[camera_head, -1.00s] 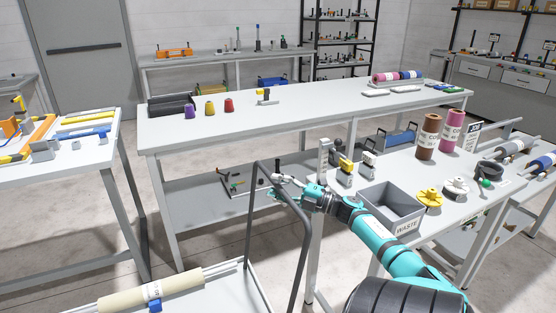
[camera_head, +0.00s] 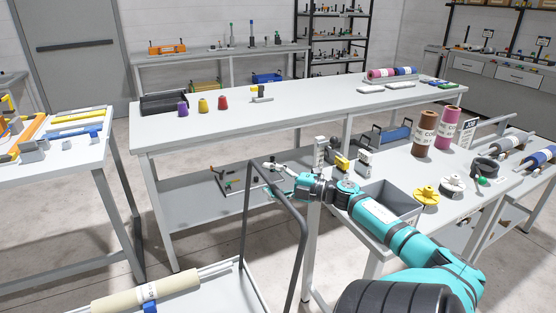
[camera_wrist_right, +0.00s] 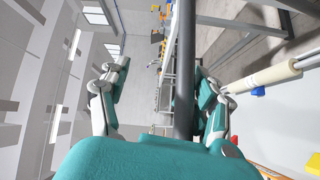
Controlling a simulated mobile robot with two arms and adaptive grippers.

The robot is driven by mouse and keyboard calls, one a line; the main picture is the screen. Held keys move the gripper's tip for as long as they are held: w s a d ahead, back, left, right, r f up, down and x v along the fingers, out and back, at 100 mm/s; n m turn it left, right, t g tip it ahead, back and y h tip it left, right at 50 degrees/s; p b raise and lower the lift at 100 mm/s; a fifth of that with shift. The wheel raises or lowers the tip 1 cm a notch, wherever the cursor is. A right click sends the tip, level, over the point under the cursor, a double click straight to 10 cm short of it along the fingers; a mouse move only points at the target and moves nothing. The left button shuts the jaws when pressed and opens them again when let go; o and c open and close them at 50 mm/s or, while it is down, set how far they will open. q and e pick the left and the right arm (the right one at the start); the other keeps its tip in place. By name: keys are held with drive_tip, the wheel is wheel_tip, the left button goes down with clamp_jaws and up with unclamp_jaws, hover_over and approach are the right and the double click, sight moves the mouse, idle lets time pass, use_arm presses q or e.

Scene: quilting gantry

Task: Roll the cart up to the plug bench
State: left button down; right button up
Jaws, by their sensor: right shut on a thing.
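The cart has a dark grey tubular handle (camera_head: 292,218) and a pale deck (camera_head: 225,297) at the lower left of the head view. In the right wrist view the handle bar (camera_wrist_right: 185,60) runs between the fingers of my right gripper (camera_wrist_right: 163,75). A long bench (camera_head: 310,100) with small cones stands behind the cart; no label shows which bench is the plug bench. My left gripper is not in view.
A side bench (camera_head: 398,232) with a grey bin (camera_head: 395,200), spools and thread cones stands close right of the handle. Another table (camera_head: 60,168) with orange and blue tools stands at the left. Bare floor (camera_head: 190,245) lies between it and the cart.

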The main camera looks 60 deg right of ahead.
drive_tip(key=shift+s+a+r+p, duration=0.1)
drive_tip(key=shift+s+r+p, duration=0.15)
drive_tip(key=shift+r, duration=0.3)
drive_tip(key=shift+s+r+p, duration=0.1)
drive_tip(key=shift+r+p, duration=0.1)
drive_tip(key=shift+r, duration=0.3)
drive_tip(key=shift+s+p, duration=0.3)
drive_tip(key=shift+s, duration=0.35)
drive_tip(key=f+p+v, duration=0.2)
drive_tip(key=p+v, duration=0.1)
drive_tip(key=v, duration=1.5)
drive_tip(key=shift+s, duration=0.2)
